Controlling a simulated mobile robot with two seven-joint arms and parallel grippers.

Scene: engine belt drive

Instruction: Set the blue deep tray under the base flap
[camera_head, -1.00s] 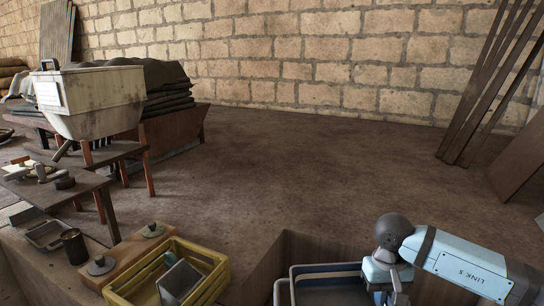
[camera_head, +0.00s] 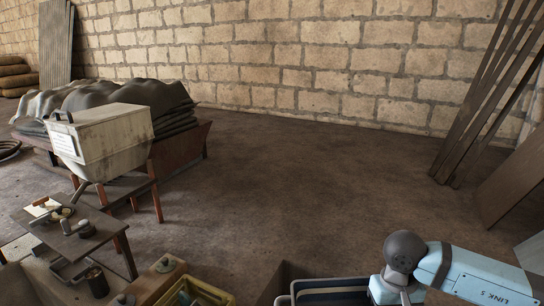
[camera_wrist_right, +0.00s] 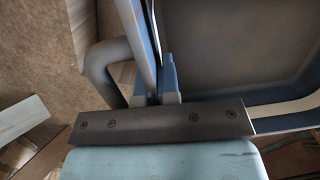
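The blue deep tray (camera_head: 335,296) is at the bottom edge of the head view, with a dark inside and a pale stripe; its lower part is cut off. It also fills the right of the right wrist view (camera_wrist_right: 240,45). My right gripper (camera_wrist_right: 163,88) is closed over the tray's blue side wall, beside a grey bent handle (camera_wrist_right: 100,65). In the head view, its arm comes in from the right and its fingertips are hidden. A pale hopper (camera_head: 115,140) stands at the left with a spout or lever under it; I cannot make out its base flap. My left gripper is out of view.
A low bench (camera_head: 75,235) with small parts stands in front of the hopper. A yellow crate (camera_head: 215,293) and a wooden block with knobs lie at the bottom left. Planks lean at the right wall. The middle floor is clear.

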